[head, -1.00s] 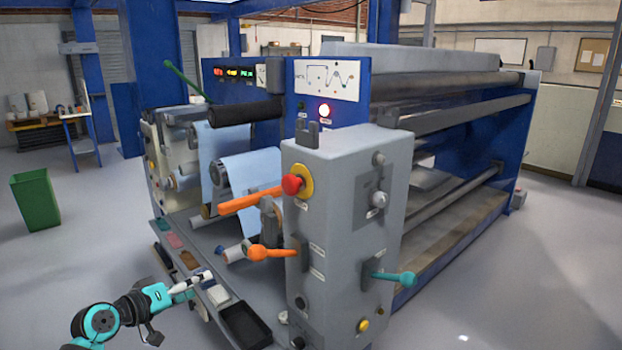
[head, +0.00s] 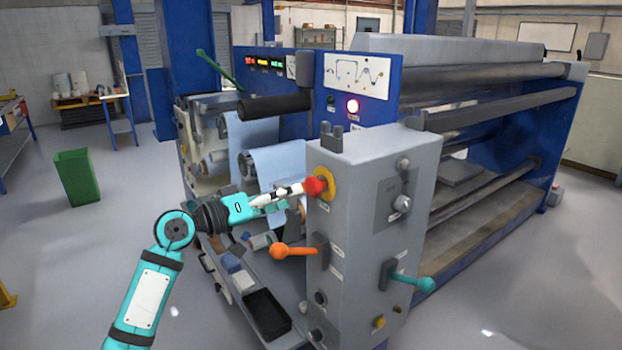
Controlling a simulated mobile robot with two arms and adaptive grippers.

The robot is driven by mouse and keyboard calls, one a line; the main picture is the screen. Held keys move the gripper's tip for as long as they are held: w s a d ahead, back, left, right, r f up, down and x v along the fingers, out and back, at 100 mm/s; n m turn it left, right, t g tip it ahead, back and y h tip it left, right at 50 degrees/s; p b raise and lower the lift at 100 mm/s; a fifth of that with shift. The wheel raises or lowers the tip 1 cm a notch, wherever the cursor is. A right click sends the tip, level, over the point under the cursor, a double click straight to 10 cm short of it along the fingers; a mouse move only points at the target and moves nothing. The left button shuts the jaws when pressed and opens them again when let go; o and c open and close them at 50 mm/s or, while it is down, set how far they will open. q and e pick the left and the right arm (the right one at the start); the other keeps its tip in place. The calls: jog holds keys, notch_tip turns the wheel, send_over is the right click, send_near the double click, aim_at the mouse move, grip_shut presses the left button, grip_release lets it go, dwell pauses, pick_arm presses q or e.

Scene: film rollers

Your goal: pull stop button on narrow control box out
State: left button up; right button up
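The narrow control box (head: 350,225) is a tall grey cabinet in the middle of the head view. Its red stop button (head: 316,187), with a yellow ring (head: 326,177) behind it, is high on the left face. My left gripper (head: 304,189) comes in from the left, with its fingertips at the button's outer side. They seem to touch or overlap its edge. The fingers are too small in the picture to show how far apart they are or whether they hold the button. My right gripper is out of view.
Below my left gripper, an orange-knobbed lever (head: 281,251) sticks out of the box, and a teal-knobbed lever (head: 424,284) is on its right face. A black tray (head: 268,314) and blue film (head: 275,165) are close by. Open floor lies left.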

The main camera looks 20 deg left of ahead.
aim_at(309, 188)
pick_arm(q)
jog(key=p+x, duration=0.1)
jog(key=x, duration=0.5)
jog(key=shift+r+p, duration=0.1)
jog(key=shift+p, duration=0.2)
jog(key=shift+w+d, duration=0.25)
jog(key=shift+w, duration=0.1)
grip_shut()
